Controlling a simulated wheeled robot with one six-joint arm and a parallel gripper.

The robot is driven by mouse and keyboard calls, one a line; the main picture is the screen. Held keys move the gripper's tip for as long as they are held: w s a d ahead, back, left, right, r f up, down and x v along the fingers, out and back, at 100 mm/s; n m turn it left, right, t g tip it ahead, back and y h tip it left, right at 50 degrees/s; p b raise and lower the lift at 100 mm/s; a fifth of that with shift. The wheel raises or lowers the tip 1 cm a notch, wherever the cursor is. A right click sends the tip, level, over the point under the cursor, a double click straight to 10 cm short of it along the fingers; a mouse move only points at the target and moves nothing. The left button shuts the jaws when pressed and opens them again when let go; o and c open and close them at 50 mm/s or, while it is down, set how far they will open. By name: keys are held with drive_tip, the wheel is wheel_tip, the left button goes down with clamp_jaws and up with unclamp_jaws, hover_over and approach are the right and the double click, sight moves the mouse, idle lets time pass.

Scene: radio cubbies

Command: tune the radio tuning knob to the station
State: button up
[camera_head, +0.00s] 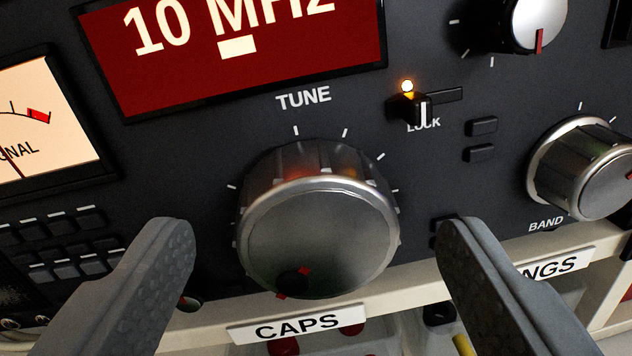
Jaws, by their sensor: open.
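The tuning knob (318,232) is a large silver knob with a ribbed side, under the word TUNE on the dark radio panel. A dark spot with red marks shows low on its face. My gripper (318,235) is open, with one grey finger to the left of the knob and one to the right. Gaps show between both fingers and the knob. The red display (300,75) above reads 10 MHz, cut off by the top edge. A lock slider (424,107) sits up and right of the knob, beside a lit amber lamp (407,87).
The BAND knob (585,170) is at the right, and another silver knob (537,22) is at the top right. A signal meter (45,130) and several small buttons (60,245) are at the left. Below runs a shelf edge with a CAPS label (297,326) and open cubbies.

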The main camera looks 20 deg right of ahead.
drive_tip(key=shift+w+d, duration=0.25)
drive_tip(key=shift+w, duration=0.3)
drive_tip(key=c, duration=1)
drive_tip(key=shift+o, duration=0.2)
drive_tip(key=shift+m, duration=1)
drive_tip(key=o, duration=1)
drive_tip(key=shift+c, duration=0.2)
